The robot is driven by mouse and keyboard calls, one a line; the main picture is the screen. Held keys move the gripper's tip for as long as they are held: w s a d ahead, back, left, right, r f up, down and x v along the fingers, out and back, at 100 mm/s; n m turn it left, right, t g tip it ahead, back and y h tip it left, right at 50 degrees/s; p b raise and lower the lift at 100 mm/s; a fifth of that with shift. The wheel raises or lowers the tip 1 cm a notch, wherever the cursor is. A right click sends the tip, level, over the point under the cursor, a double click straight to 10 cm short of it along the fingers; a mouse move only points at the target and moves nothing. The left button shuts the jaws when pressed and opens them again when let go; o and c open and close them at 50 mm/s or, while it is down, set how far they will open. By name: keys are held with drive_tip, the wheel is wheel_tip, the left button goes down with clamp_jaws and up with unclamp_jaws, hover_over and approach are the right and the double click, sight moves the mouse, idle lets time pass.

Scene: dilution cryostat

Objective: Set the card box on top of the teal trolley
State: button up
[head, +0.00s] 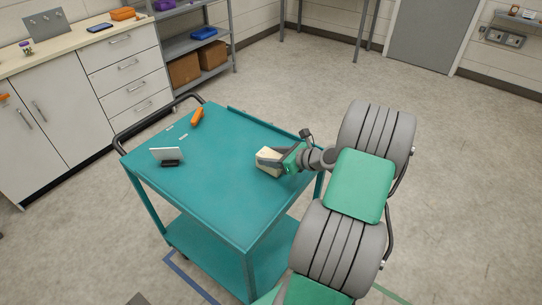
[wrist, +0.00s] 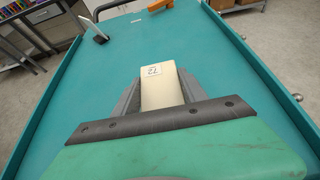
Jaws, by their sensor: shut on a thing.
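The card box (head: 266,155) is a small cream block with a white numbered label; it also shows in the wrist view (wrist: 161,90). My gripper (head: 274,163) is shut on it, with one grey finger along each side. The box is over the top of the teal trolley (head: 215,190), near its right side. I cannot tell whether its underside touches the surface. The fingers hide part of the box's sides. The trolley top fills most of the wrist view (wrist: 70,100).
On the trolley top, a white card in a dark stand (head: 168,156) is at the left and an orange tool (head: 197,116) at the far end. The middle and front of the top are clear. A low rim edges the top. Drawers (head: 125,68) and shelving (head: 190,45) stand behind.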

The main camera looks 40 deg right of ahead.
drive_tip(key=o, duration=1.5)
drive_tip(key=shift+f, duration=0.1)
drive_tip(key=shift+s+d+r, duration=0.1)
drive_tip(key=shift+s+r, duration=0.05)
drive_tip(key=shift+r, duration=0.1)
drive_tip(key=v, duration=1.2)
drive_tip(key=w+a+n+g, duration=0.2)
drive_tip(key=a+n+g, duration=0.1)
drive_tip(key=a+n, duration=0.45)
drive_tip(key=w+a+n+g, duration=0.2)
drive_tip(key=a+n+g, duration=0.1)
drive_tip(key=a+n, duration=0.5)
drive_tip(key=s+a+r+n+g+h, duration=0.3)
drive_tip(key=s+a+n, duration=0.8)
drive_tip(key=n, duration=0.6)
drive_tip(key=a+h, duration=0.1)
drive_tip(key=a, duration=0.1)
drive_tip(key=shift+a+r, duration=0.2)
drive_tip(key=shift+a, duration=0.1)
